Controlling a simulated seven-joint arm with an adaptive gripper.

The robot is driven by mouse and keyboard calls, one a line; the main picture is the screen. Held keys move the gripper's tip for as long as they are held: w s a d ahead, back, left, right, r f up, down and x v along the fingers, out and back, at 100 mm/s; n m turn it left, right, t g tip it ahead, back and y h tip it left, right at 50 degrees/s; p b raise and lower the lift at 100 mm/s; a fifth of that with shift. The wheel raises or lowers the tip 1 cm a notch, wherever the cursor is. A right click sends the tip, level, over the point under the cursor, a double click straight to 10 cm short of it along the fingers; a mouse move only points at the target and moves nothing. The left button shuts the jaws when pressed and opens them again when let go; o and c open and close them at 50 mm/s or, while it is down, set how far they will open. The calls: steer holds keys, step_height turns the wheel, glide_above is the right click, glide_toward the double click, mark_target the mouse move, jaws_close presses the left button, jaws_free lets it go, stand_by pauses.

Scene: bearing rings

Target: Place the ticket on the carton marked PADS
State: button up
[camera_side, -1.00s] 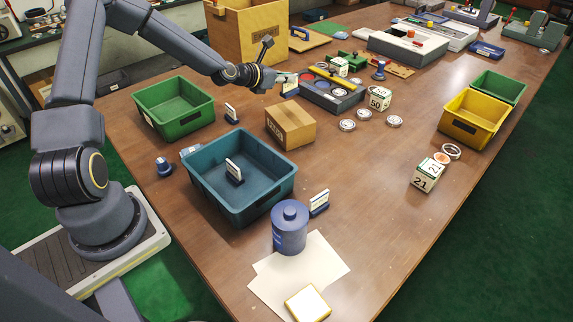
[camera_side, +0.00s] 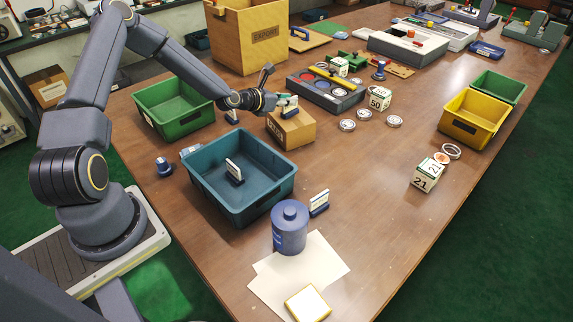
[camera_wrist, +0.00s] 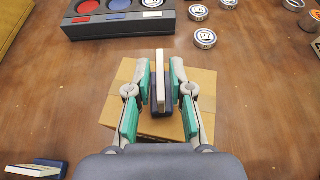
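The ticket (camera_side: 291,103) is a white card in a dark blue base. It stands upright between the fingers of my gripper (camera_side: 284,104), over the top of a brown cardboard carton (camera_side: 297,131). The carton has dark lettering on its left face, partly readable in the side view. In the wrist view my green-padded gripper (camera_wrist: 161,88) is closed in on the ticket (camera_wrist: 160,82) from both sides. The carton's top (camera_wrist: 112,108) lies below it. Whether the ticket's base touches the carton I cannot tell.
A teal bin (camera_side: 262,207) with another ticket (camera_side: 234,171) stands in front of the carton, a green bin (camera_side: 177,122) to its left. A dark tray (camera_side: 345,103) with round pieces lies behind. Several bearing rings (camera_side: 347,125) lie right.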

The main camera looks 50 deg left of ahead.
steer(key=shift+o, duration=0.7)
steer(key=shift+r, duration=0.15)
steer(key=v, duration=1.2)
steer(key=s+d+r+m+g, duration=0.2)
steer(key=s+d+r+m, duration=0.3)
steer(key=s+m, duration=0.3)
steer(key=s+d+r+m+g, duration=0.3)
steer(key=s+d+r+m, duration=0.2)
steer(key=m, duration=1.1)
steer(key=s+d+r+m+g, duration=0.3)
steer(key=s+d+r+m, duration=0.2)
steer(key=s+m, duration=0.6)
step_height(320, 180, up, 3)
steer(key=shift+s+f+m, duration=0.1)
steer(key=shift+s+m, duration=0.3)
steer(key=shift+s, duration=0.2)
